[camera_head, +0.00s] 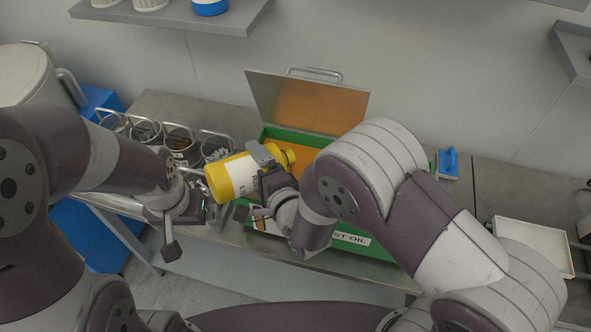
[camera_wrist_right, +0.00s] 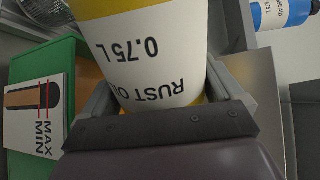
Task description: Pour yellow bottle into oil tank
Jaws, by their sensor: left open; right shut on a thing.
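A yellow bottle (camera_head: 236,177) with a white label is held in my right gripper (camera_head: 270,172), which is shut on it. The bottle lies tilted, its yellow cap end (camera_head: 283,156) to the right over the green oil tank (camera_head: 350,243). In the right wrist view the bottle (camera_wrist_right: 150,60) fills the middle, its label reading 0.75 L, between the jaws. The tank's hinged lid (camera_head: 310,101) stands open at the back, and an orange surface shows inside. Whether liquid flows cannot be seen. My left gripper (camera_head: 192,218) is open and empty, left of the bottle.
Several wire-handled metal cups (camera_head: 180,143) with small parts stand left of the tank. A large pale pitcher (camera_head: 27,75) is at far left. A blue-handled block (camera_head: 447,163) and a white tray (camera_head: 535,246) lie to the right. A shelf (camera_head: 170,17) hangs above.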

